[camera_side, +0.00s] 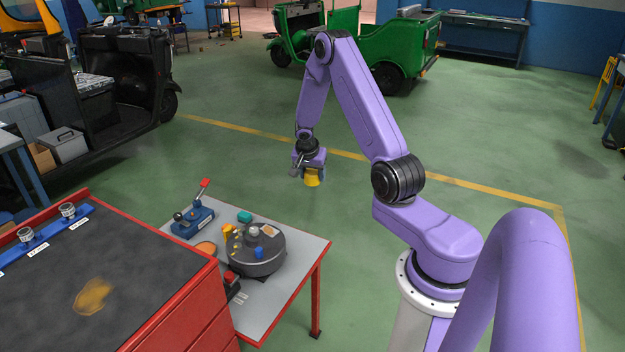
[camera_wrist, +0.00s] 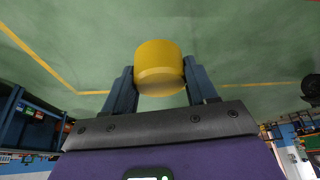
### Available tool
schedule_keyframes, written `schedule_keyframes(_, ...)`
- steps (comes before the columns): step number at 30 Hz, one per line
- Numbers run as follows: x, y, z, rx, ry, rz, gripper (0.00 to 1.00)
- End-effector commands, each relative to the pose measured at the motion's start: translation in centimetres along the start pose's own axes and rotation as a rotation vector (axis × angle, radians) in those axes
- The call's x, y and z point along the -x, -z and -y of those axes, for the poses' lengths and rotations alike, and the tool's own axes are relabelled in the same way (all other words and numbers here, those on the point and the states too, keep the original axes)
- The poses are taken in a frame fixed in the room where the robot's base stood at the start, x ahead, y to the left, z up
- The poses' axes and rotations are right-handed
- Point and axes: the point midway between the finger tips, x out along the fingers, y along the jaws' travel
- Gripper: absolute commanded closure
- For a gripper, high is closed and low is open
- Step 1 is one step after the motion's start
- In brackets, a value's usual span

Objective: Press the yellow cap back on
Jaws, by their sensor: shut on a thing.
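The yellow cap (camera_wrist: 159,66) is between the two blue fingers of my gripper (camera_wrist: 160,82) in the wrist view. My gripper (camera_side: 311,172) is shut on it. In the side view the yellow cap (camera_side: 312,178) hangs under the gripper, in the air beyond the far right corner of the small grey-topped table (camera_side: 285,308). On that table is a dark round device (camera_side: 257,262) with a grey knob on top and small blue and yellow parts around it. I cannot tell from here which part the cap fits.
A blue clamp with a red lever (camera_side: 193,218), a teal block (camera_side: 245,216) and an orange disc (camera_side: 206,248) share the table. A red cabinet with a dark top (camera_side: 140,262) stands at the left. Open green floor lies behind the table.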

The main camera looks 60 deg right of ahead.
Motion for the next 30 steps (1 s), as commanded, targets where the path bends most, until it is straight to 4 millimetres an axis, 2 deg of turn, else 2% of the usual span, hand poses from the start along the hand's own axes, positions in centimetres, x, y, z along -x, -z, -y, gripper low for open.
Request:
schedule_keyframes(5,-0.3,-1.7,2.7,0.051,0.021,0.002,0.77)
schedule_keyframes(12,-1.7,-7.6,9.5,0.193,0.08,0.003,0.77)
schedule_keyframes(18,-2.5,-12.5,13.7,0.29,0.121,0.003,0.77)
schedule_keyframes(24,-2.8,-15.1,15.5,0.339,0.142,0.003,0.77)
schedule_keyframes(30,-3.4,-15.7,15.8,0.345,0.145,0.003,0.77)
